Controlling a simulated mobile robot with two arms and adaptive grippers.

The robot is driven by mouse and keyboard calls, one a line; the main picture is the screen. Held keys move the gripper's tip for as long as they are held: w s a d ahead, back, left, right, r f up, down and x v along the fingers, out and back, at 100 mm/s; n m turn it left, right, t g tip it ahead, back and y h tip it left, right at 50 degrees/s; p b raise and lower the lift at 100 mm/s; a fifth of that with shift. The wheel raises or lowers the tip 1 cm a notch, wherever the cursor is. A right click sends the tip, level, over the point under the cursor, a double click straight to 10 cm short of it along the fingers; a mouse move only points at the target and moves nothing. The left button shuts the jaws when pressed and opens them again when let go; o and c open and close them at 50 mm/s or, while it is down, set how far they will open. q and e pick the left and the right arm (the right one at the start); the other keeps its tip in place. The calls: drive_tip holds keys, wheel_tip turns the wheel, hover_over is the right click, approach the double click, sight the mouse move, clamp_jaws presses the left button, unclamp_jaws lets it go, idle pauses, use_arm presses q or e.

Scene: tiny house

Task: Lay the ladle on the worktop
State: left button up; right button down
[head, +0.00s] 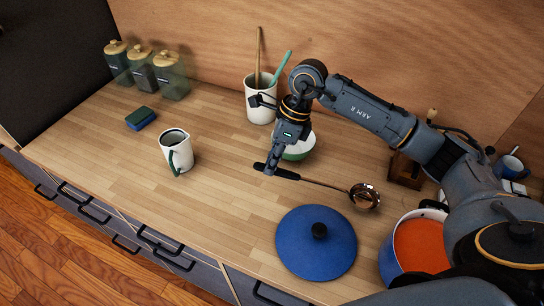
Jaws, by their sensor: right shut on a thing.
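The ladle has a black handle, a thin copper shaft and a copper bowl (364,196). My right gripper (272,166) points down over the worktop and is shut on the black handle. The ladle stretches to the right from the gripper, its bowl above or at the wooden worktop (220,200), near the blue lid. I cannot tell whether the bowl touches the worktop. My left gripper is not in view.
A blue lid (316,243) lies in front of the ladle. A pot of orange soup (420,246) stands at right. A green-white bowl (298,150) and utensil crock (258,106) stand behind. A pitcher (176,154) and sponge (140,119) are left; the worktop between is clear.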

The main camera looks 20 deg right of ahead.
drive_tip(key=shift+f, duration=0.6)
drive_tip(key=shift+f+b, duration=0.35)
drive_tip(key=shift+b, duration=0.15)
drive_tip(key=c, duration=1.2)
unclamp_jaws()
drive_tip(key=shift+r, duration=0.15)
